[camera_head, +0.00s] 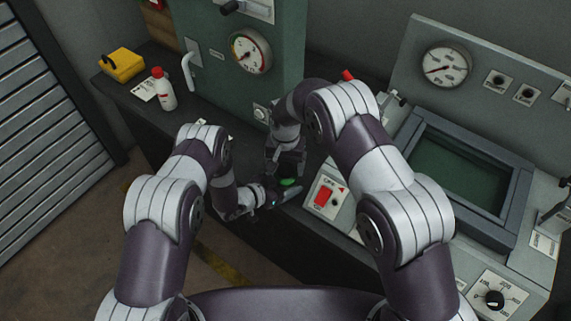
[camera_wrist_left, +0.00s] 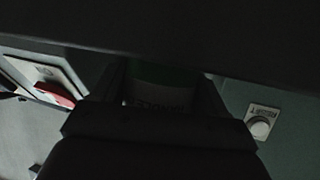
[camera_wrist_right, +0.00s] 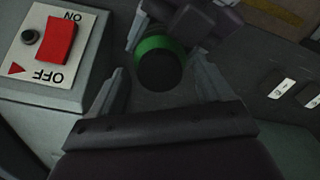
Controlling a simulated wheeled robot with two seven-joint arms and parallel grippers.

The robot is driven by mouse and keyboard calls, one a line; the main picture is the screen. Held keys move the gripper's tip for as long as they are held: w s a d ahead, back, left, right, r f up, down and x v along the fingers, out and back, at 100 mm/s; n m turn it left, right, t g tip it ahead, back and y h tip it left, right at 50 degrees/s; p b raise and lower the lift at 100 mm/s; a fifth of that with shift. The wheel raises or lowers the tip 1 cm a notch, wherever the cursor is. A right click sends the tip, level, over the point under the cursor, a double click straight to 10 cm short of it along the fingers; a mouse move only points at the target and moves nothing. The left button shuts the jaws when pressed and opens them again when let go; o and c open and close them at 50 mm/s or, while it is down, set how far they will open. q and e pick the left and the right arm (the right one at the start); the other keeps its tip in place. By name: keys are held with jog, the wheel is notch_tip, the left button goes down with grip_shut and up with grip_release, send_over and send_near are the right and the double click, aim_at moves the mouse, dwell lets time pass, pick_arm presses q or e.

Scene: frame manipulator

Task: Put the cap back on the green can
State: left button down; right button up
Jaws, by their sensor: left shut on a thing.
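The green can (camera_head: 289,183) is at the bench's front edge in the head view, mostly hidden by my grippers. My left gripper (camera_head: 276,192) is shut on the green can; the left wrist view shows the can's green band and pale lettered label (camera_wrist_left: 158,92) between the fingers. My right gripper (camera_head: 287,169) is above the can, pointing down. In the right wrist view its fingers (camera_wrist_right: 160,90) are wide apart, with the can's green rim and dark round top (camera_wrist_right: 158,68) beyond them. I cannot tell if that dark top is a cap or an opening. No separate cap is identifiable.
A red ON/OFF switch box (camera_head: 326,196) stands close to the right of the can. A machine with a gauge (camera_head: 248,52) rises behind. A white bottle with a red top (camera_head: 164,90) and a yellow case (camera_head: 122,64) stand at the far left of the bench.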

notch_tip(320, 180, up, 12)
dwell(0.6)
pick_arm(q)
grip_release()
jog(key=b+v, duration=0.2)
jog(key=v, duration=1)
jog(key=shift+s+a, duration=0.25)
pick_arm(e)
notch_tip(320, 180, down, 2)
jog(key=shift+f, duration=0.25)
